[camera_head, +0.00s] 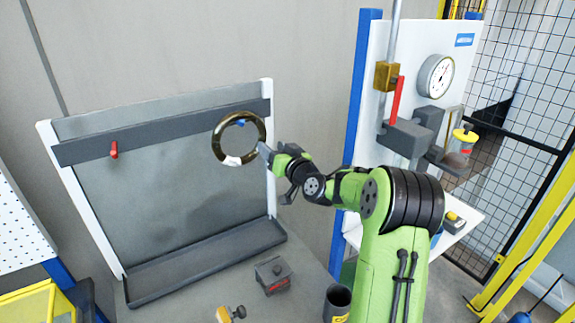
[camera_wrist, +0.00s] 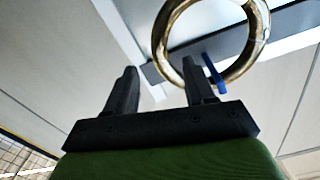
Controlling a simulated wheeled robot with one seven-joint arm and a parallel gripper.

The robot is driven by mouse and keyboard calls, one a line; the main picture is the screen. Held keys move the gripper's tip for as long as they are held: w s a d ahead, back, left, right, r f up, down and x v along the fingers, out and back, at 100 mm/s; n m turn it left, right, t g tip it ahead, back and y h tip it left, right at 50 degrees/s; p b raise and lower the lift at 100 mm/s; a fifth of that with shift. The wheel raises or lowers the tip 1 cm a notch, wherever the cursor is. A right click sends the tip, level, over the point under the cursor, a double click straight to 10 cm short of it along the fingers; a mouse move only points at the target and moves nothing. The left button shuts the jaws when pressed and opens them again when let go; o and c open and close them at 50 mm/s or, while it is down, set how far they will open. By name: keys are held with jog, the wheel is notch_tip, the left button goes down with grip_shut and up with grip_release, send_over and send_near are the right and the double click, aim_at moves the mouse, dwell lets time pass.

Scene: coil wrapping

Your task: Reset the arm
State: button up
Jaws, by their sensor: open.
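A dark, gold-brown ring-shaped coil (camera_head: 218,140) hangs at the right part of the dark rail, by a blue peg (camera_head: 241,122). A white patch (camera_head: 232,160) shows at its lower edge. My gripper (camera_head: 262,150) is just right of the coil, pointing toward the board. In the wrist view my gripper (camera_wrist: 160,72) has its two fingers apart with nothing between them. The coil (camera_wrist: 167,25) is beyond the fingertips, up and to the right, with the blue peg (camera_wrist: 214,75) at its lower part. I cannot tell whether a finger touches the coil.
The grey board (camera_head: 170,190) has a red peg (camera_head: 114,149) at left and a ledge below. On the table are a dark box (camera_head: 273,275), a yellow-and-black item (camera_head: 230,314) and a dark cup (camera_head: 337,303). A gauge panel (camera_head: 437,76) stands at right.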

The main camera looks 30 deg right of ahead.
jog(key=s+b, duration=0.3)
jog(key=s, duration=0.8)
jog(key=s+a+f+n+g+y, duration=0.1)
jog(key=s+a+f+n+g, duration=0.15)
jog(key=a, duration=0.55)
jog(key=s+a+f+n+g+y, duration=0.2)
jog(key=a+g, duration=0.2)
jog(key=a, duration=0.5)
jog(key=s+a+f+g+h, duration=0.1)
jog(key=s+g, duration=0.1)
jog(key=s, duration=0.6)
jog(key=s+a+f+m+g+h, duration=0.1)
jog(key=s+g, duration=0.1)
jog(key=s, duration=0.6)
jog(key=s+f+m+g+h, duration=0.1)
jog(key=s+f+g, duration=0.1)
jog(key=s, duration=0.6)
jog(key=shift+a, duration=0.4)
